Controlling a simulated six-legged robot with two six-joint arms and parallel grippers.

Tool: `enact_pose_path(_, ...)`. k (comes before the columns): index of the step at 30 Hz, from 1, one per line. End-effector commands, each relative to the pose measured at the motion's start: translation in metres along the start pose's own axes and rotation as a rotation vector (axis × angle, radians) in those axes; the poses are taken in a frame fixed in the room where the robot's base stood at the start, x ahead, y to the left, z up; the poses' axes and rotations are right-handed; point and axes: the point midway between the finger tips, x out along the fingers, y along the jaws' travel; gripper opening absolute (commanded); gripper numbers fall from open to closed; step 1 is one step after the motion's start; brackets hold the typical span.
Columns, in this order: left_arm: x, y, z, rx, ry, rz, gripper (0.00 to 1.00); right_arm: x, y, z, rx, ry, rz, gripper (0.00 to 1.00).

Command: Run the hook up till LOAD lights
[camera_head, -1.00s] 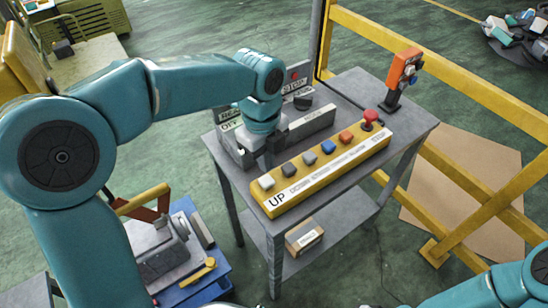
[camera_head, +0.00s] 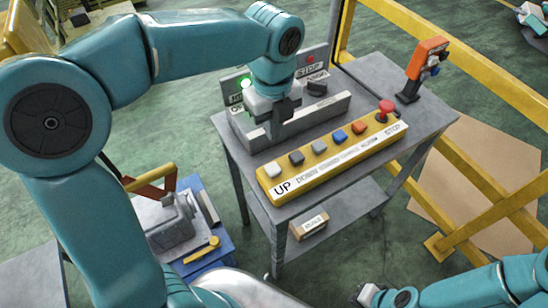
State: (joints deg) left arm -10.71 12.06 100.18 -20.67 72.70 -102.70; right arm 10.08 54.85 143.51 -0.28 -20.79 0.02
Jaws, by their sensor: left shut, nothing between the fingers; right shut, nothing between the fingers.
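The yellow control box (camera_head: 335,160) lies on the grey cart, with a row of coloured buttons. Its white button (camera_head: 273,169) is at the left end, above the word UP. A red mushroom button on a stem is at the STOP end. My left gripper (camera_head: 277,133) is shut and empty, pointing down at the grey switch box (camera_head: 325,113) behind the yellow box, apart from the white button. Whether it touches the switch box I cannot tell. My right gripper (camera_head: 366,296) is low at the bottom edge, away from the cart. No hook or LOAD label is readable.
An orange handset (camera_head: 430,58) stands at the cart's back right. Yellow rails (camera_head: 472,118) run behind and right of the cart.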

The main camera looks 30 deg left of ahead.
Motion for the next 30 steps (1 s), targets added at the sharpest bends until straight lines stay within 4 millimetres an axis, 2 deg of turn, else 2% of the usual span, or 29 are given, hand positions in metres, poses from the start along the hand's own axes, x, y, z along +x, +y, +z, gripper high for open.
enact_pose_path(9, 0.069, -0.001, 0.002, 0.001, 0.002, 0.007, 0.0, -0.003, -0.001, 0.0, 0.0, 0.0, 0.0, 0.0)
enact_pose_path(15, 0.103, -0.002, 0.002, 0.001, 0.002, 0.005, 0.0, -0.007, -0.003, 0.0, 0.0, 0.0, 0.0, 0.0)
enact_pose_path(21, 0.12, -0.003, 0.002, 0.0, 0.001, 0.002, 0.0, -0.008, -0.003, 0.0, 0.0, 0.0, 0.0, 0.0)
enact_pose_path(30, 0.123, -0.003, 0.002, 0.0, 0.0, 0.001, 0.0, -0.008, -0.003, 0.0, 0.0, 0.0, 0.0, 0.0)
